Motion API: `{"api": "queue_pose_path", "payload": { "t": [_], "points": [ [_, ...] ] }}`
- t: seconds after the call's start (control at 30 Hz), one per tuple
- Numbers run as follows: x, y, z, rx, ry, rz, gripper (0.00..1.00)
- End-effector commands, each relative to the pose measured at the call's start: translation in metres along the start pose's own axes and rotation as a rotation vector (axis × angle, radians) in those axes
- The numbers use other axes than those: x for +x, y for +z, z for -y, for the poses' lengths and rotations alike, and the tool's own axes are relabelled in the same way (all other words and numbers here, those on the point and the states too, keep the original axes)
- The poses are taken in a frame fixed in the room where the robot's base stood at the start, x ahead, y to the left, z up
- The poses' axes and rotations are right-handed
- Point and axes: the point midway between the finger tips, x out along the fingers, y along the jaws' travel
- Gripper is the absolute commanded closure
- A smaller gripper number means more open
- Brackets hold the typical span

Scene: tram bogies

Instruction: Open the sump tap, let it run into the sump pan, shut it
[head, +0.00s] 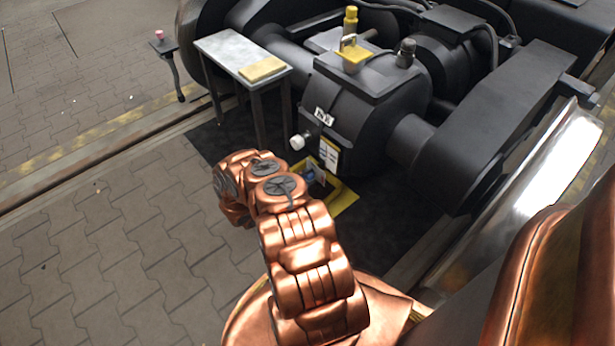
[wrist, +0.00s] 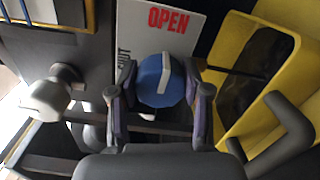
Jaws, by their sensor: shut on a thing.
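In the wrist view the sump tap (wrist: 153,82) is a round blue knob with a white bar across its face. My gripper (wrist: 159,92) has one finger on each side of the knob and is shut on it. The white bar points up, roughly towards the red word OPEN on the white plate (wrist: 185,38). The word SHUT is on the plate's left edge. The yellow sump pan (wrist: 228,62) is at the right, with a dark inside; I cannot tell if anything is running. In the head view the sump pan (head: 345,199) lies partly behind my arm.
A white round knob (wrist: 45,98) on a stub stands left of the tap; it also shows in the head view (head: 298,142). The black gear case (head: 365,110) rises behind. A small table (head: 225,52) bears a yellow pad.

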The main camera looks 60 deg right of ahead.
Motion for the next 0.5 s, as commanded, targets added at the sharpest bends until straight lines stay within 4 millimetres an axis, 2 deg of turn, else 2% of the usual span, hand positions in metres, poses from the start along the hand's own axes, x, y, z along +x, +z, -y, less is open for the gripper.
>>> {"api": "queue_pose_path", "payload": {
  "t": [0.37,0.4,0.5],
  "points": [
    [0.0002,0.0004,0.0006,0.005,-0.001,0.001,0.87],
    [0.0002,0.0004,0.0006,0.005,-0.001,0.001,0.51],
    [0.0002,0.0004,0.0005,0.005,-0.001,0.001,0.41]
  ]
}}
